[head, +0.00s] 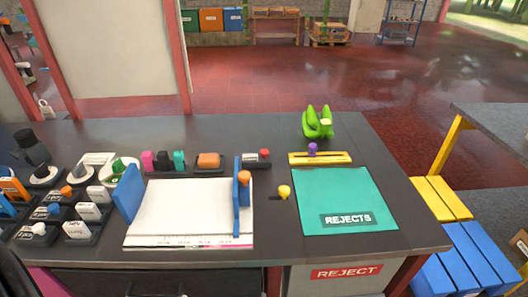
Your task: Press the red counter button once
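A small grey-and-white counter (250,158) sits at the back of the dark worktop (285,262), right of the middle of its back row. A round red button (265,153) shows at its right end. The button looks raised, though it is too small to tell its exact height. Neither of my grippers shows in the head view. A dark curved shape cuts into the lower left corner, and I cannot tell what it is.
A yellow knob (284,191), a yellow bar (320,158) with a purple knob and a teal rejects mat (345,192) lie to the right. Several small items crowd the left.

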